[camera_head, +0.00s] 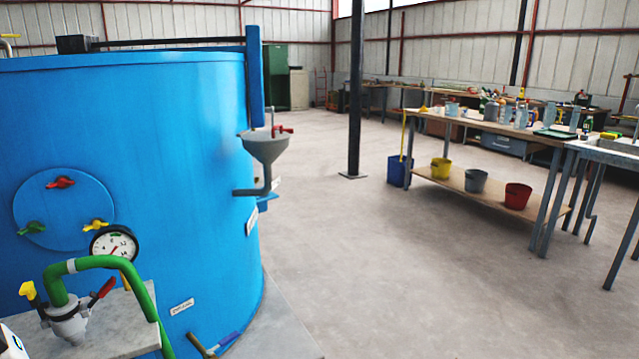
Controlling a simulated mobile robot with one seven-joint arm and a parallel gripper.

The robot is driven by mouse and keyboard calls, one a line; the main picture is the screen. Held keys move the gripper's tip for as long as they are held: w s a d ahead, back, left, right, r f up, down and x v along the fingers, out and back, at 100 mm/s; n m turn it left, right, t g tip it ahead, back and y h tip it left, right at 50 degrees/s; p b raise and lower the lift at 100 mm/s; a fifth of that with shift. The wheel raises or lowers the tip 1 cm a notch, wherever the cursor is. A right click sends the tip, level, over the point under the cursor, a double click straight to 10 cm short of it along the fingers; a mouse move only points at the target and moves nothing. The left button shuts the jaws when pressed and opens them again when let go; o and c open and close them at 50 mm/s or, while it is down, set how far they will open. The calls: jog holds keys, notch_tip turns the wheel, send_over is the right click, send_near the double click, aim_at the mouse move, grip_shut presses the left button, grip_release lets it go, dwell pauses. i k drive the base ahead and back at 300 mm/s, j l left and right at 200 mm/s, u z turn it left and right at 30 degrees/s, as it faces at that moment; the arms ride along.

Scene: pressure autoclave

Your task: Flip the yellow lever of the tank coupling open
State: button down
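The tank coupling (68,318) is a grey metal fitting at the lower left, on a pale slab beside the blue tank. A green hose (100,262) rises from it, bends right and runs down. The yellow lever (28,291) stands on the coupling's left side, tilted up and outward to the left. A red lever (103,288) sticks up and outward on the right side. I cannot tell from this view whether the yellow lever is latched. My gripper's fingers are not in view; only a cut-off white piece shows in the lower left corner.
The blue tank (150,150) fills the left, with a round gauge (114,245) just behind the hose. A grey funnel (265,148) juts from its right side. A blue-handled valve (222,343) sits low in front. Open floor (380,270) lies right, before workbenches (480,125).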

aim_at(28, 289)
jog(key=u, duration=1.25)
